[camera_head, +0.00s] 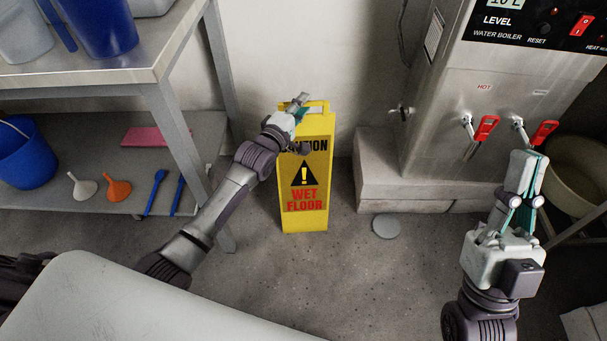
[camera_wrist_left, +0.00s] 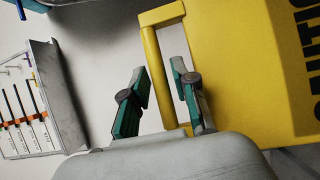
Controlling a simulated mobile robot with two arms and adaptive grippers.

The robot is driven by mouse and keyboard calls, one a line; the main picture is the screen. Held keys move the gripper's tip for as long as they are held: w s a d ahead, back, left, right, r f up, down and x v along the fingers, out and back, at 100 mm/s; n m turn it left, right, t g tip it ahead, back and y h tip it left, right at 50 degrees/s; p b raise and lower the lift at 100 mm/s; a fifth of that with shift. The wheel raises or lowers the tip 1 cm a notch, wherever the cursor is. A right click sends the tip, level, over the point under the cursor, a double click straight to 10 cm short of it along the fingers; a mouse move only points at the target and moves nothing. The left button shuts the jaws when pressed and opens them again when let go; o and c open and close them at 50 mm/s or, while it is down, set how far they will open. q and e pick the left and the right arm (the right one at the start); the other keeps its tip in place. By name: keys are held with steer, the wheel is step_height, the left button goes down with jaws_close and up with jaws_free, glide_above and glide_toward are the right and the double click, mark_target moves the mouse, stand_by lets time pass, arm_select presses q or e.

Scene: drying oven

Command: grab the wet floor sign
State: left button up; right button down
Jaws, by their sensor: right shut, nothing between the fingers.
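The yellow wet floor sign (camera_head: 304,185) stands upright on the floor against the wall, with a handle (camera_head: 318,106) at its top. It fills the right side of the left wrist view (camera_wrist_left: 245,75). My left gripper (camera_head: 299,108) is at the sign's top, partly covering the word "CAUTION". In the left wrist view, its two fingers (camera_wrist_left: 159,68) are spread on either side of one bar of the handle (camera_wrist_left: 154,70), with gaps visible beside the bar. My right gripper (camera_head: 527,172) is shut and empty, pointing up in front of the water boiler.
A metal shelf unit (camera_head: 120,80) stands at left, holding buckets, funnels (camera_head: 118,189) and a pink item (camera_head: 156,136). The water boiler (camera_head: 500,110) stands on a grey block (camera_head: 400,185) at right. Open floor (camera_head: 330,275) lies in front of the sign.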

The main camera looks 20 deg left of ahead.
arm_select(q)
steer(key=shift+w+d, duration=0.15)
steer(key=shift+w, duration=0.35)
jaws_close()
steer(key=shift+r, duration=0.15)
